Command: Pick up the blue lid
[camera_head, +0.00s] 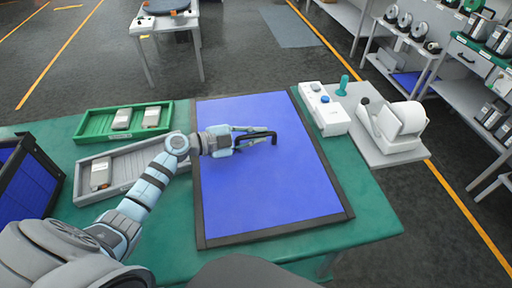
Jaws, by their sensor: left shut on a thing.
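The blue lid (270,190) is a large flat blue panel with a dark frame. It lies over the middle of the green table, and a black handle (272,135) shows near its upper middle. My left gripper (252,138) reaches in from the left over the panel, with its fingers shut on the black handle. I cannot tell whether the panel is clear of the table top. My right gripper is not in view.
A green tray (92,127) and a grey tray (130,167) holding small boxes lie left on the green table (345,240). A dark-framed blue bin (35,190) stands far left. A white button box (324,110) and white device (398,125) are at right, with shelves beyond.

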